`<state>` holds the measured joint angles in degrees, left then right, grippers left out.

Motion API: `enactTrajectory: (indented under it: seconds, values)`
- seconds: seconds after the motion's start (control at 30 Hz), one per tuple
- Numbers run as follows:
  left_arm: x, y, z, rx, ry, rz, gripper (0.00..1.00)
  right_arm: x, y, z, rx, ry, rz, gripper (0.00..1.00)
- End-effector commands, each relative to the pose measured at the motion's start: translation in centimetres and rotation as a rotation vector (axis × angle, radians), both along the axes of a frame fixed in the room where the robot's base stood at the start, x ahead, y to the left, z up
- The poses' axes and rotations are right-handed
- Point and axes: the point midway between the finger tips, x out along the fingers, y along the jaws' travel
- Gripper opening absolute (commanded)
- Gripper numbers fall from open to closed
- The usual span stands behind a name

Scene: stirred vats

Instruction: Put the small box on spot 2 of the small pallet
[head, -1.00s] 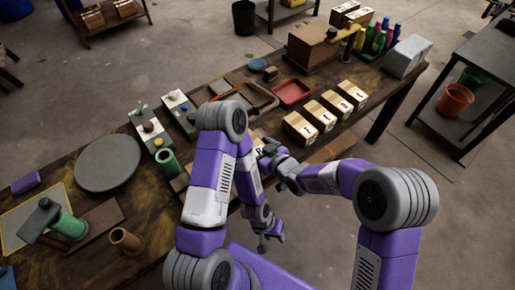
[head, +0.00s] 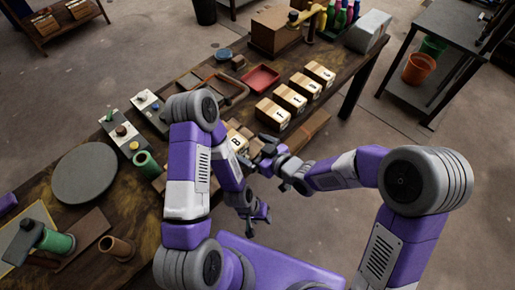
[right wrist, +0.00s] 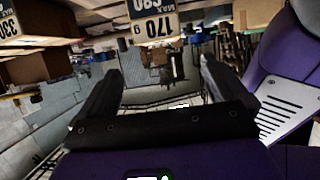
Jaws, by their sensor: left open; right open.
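Several light wooden boxes with printed labels stand in a row (head: 272,113) on the table. Another labelled box (head: 237,143) stands nearer, partly hidden by my left arm. I cannot tell which one is the small box. The small pallet cannot be clearly made out; a flat brown wooden piece (head: 308,130) lies by the table's front edge. My right gripper (head: 263,157) is beside the nearer box, open and empty; in the right wrist view its fingers (right wrist: 158,75) are apart, with labelled boxes (right wrist: 155,25) beyond. My left gripper (head: 256,214) is open and empty, lower down, in front of the table.
A red tray (head: 261,78), a brown tray (head: 232,92), a large brown box (head: 274,32) and bottles (head: 342,14) are behind the row. A grey disc (head: 85,172) and a green cylinder (head: 146,163) are at the left. A dark shelf (head: 440,65) stands right, across open floor.

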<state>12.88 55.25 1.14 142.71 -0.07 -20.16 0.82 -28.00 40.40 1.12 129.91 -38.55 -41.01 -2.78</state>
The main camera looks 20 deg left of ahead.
Motion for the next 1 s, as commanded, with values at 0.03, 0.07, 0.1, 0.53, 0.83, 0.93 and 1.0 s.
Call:
enactTrajectory:
  seconds: [0.03, 0.07, 0.1, 0.53, 0.83, 0.93, 1.0]
  values:
    - [0.0, 0.0, 0.2, 0.000, 0.000, 0.000, 0.43, -0.2, -0.6, 0.4, 0.001, 0.000, -0.001, 0.99]
    - [0.0, 0.0, 0.2, 0.000, 0.000, 0.000, 0.43, -0.3, -0.8, 0.5, 0.001, 0.000, -0.001, 0.99]
    - [0.0, 0.0, 0.3, 0.000, 0.000, 0.000, 0.43, -0.4, -1.1, 0.6, 0.002, -0.001, -0.001, 0.99]
    - [0.0, 0.0, 0.3, 0.000, 0.000, 0.000, 0.43, 0.2, -3.6, -1.6, -0.028, 0.076, -0.074, 0.99]
    - [0.0, 0.0, 0.3, 0.000, 0.000, 0.000, 0.43, -2.9, -20.0, -18.6, -0.217, 0.776, -0.669, 0.99]
    - [0.0, 0.0, 0.3, 0.000, 0.000, 0.000, 0.43, -6.9, -23.8, -22.2, -0.253, 1.013, -0.835, 0.99]
    - [0.0, 0.0, 0.3, 0.000, 0.000, 0.000, 0.43, -9.4, -25.3, -23.7, -0.268, 1.139, -0.916, 0.99]
